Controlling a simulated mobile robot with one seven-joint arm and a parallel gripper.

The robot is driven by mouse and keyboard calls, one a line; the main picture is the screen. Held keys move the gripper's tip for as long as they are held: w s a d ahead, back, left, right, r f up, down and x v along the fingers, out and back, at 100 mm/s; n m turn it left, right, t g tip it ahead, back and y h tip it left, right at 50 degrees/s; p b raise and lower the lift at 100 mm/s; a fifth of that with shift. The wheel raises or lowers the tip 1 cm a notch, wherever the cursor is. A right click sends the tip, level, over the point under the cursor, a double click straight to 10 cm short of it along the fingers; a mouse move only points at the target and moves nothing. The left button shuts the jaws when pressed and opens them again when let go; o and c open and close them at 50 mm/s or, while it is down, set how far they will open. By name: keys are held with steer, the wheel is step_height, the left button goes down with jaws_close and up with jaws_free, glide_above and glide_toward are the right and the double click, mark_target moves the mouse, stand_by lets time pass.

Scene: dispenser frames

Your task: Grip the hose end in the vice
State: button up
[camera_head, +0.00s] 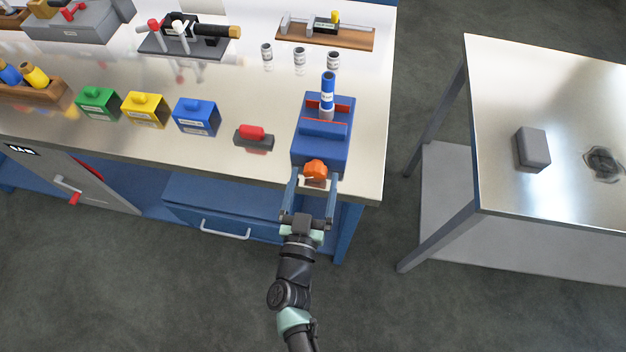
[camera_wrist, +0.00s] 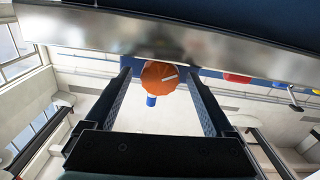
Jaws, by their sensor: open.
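The blue vice (camera_head: 320,152) stands at the front right corner of the workbench, with red jaw strips at its top. The hose end (camera_head: 327,92), a blue tube with a white band, stands upright between the jaws. Whether the jaws touch it I cannot tell. An orange knob (camera_head: 315,169) sits on the vice's front; it also shows in the wrist view (camera_wrist: 160,77). My gripper (camera_head: 313,183) is open at the bench's front edge, one finger on each side of the knob. In the wrist view a gap shows on both sides of the knob.
A small block with a red top (camera_head: 252,137) lies left of the vice. Green (camera_head: 97,102), yellow (camera_head: 145,109) and blue (camera_head: 196,115) bins stand farther left. Three small cylinders (camera_head: 299,57) stand behind. A separate metal table (camera_head: 560,110) is on the right, across a floor gap.

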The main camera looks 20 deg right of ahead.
steer(key=c, duration=1.4)
steer(key=shift+a+m+b, duration=0.1)
steer(key=shift+m+b, duration=0.2)
steer(key=shift+m, duration=2)
steer(key=o, duration=1.4)
steer(key=b+v, duration=0.1)
steer(key=v, duration=1.2)
